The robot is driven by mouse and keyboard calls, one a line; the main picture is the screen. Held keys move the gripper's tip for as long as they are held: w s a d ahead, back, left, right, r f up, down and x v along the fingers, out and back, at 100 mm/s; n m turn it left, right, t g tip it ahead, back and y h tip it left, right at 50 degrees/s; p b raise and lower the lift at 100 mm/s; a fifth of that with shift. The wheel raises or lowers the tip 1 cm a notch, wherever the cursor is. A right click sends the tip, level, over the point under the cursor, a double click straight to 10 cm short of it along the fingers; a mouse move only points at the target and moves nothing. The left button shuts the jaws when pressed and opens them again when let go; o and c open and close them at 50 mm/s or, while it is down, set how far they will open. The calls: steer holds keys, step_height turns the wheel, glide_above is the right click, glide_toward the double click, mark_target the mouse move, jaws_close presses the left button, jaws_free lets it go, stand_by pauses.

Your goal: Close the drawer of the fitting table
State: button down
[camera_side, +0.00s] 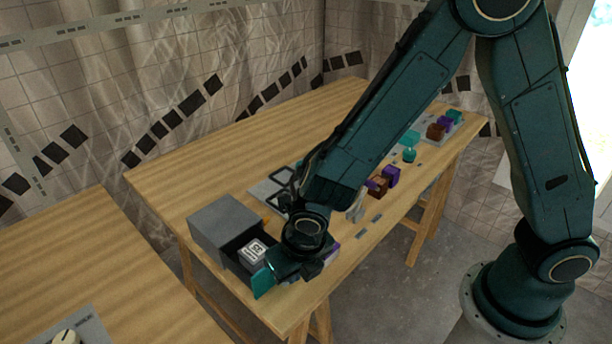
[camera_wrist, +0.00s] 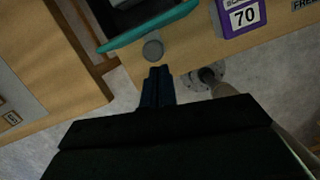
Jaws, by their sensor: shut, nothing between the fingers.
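The grey drawer cabinet (camera_side: 222,226) stands at the near left end of the wooden fitting table (camera_side: 260,140). Its drawer is pulled out, with a teal front (camera_side: 262,283) and a dark inside. A pale block marked with a number (camera_side: 252,250) lies in the drawer. In the wrist view the teal front (camera_wrist: 150,32) crosses the top, with a round grey knob (camera_wrist: 152,49) on its outer side. My gripper (camera_wrist: 158,72) is shut and empty, its fingertips just outside the knob. I cannot tell whether they touch it. In the side view my wrist hides the fingertips.
A purple tag reading 70 (camera_wrist: 242,16) is right of the drawer front in the wrist view. Purple, brown and teal blocks (camera_side: 390,178) stand along the table's right side. Another wooden table (camera_side: 90,260) is at left, with floor between.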

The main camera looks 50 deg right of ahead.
steer(key=w, duration=1.1)
steer(key=shift+w, duration=0.1)
steer(key=shift+r, duration=0.1)
steer(key=shift+s+a, duration=0.1)
steer(key=shift+s, duration=0.6)
steer(key=s, duration=0.3)
steer(key=shift+s+a, duration=0.2)
steer(key=shift+a, duration=0.15)
steer(key=v, duration=0.9)
steer(key=shift+r, duration=0.4)
steer(key=shift+d, duration=0.1)
